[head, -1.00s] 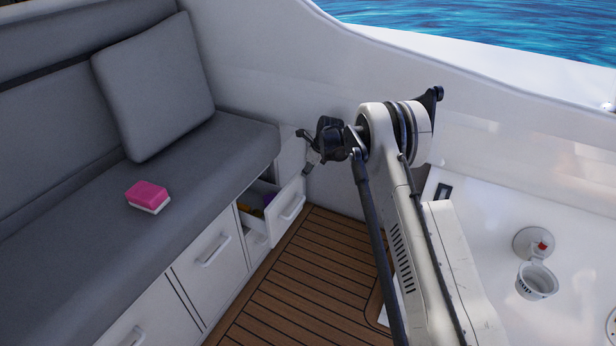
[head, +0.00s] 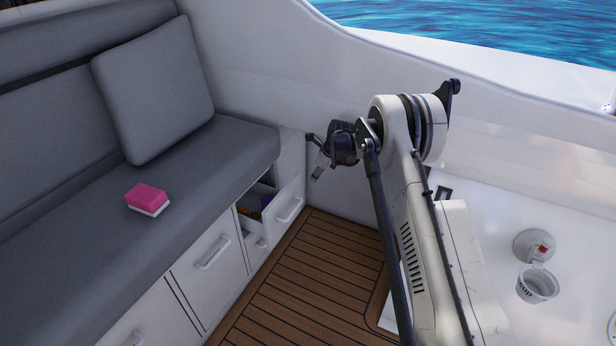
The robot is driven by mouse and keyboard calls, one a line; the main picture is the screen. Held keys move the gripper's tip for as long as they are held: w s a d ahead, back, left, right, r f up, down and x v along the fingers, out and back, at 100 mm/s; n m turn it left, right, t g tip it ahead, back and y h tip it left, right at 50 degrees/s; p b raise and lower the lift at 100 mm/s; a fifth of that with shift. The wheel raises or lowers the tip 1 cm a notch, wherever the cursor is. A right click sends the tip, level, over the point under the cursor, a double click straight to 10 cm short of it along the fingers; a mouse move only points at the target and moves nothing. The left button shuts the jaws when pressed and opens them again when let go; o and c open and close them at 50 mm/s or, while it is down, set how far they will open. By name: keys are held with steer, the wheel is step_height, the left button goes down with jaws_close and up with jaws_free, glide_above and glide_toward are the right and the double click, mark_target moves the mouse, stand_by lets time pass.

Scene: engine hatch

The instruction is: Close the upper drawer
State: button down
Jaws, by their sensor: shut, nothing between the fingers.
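The upper drawer (head: 287,212) is a white drawer with a pale bar handle, at the far end of the bench base in the head view. It stands pulled out, and small coloured items show inside it. A lower drawer front with a handle (head: 262,243) shows partly beneath it. My gripper (head: 317,173) is shut and empty. It appears in the picture just to the right of the upper drawer and a little above its handle. I cannot tell the exact gap, but they look apart.
The grey bench seat (head: 70,235) carries a grey cushion (head: 155,88) and a pink and white sponge (head: 147,199). A closed cabinet front (head: 206,262) is nearer. The wooden floor (head: 300,280) is clear. A white counter with a cup (head: 537,284) stands at right.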

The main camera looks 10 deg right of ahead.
steer(key=p+v, duration=0.3)
steer(key=v, duration=0.6)
steer(key=t+y, duration=0.3)
steer(key=y, duration=0.1)
glide_toward(277, 204)
steer(key=s+d+r, duration=0.2)
steer(key=s+d, duration=0.1)
steer(key=d, duration=0.2)
steer(key=b+x, duration=0.1)
steer(key=x, duration=0.3)
steer(key=b+x, duration=0.2)
steer(key=x, duration=0.2)
steer(key=a+r+b+x, duration=0.1)
steer(key=b+x, duration=0.1)
steer(key=x, duration=0.1)
steer(key=shift+w+a+f, duration=0.15)
steer(key=shift+w+a, duration=0.15)
steer(key=shift+w, duration=0.1)
steer(key=shift+w+a+b, duration=0.25)
steer(key=shift+a+b, duration=0.05)
steer(key=shift+a, duration=0.05)
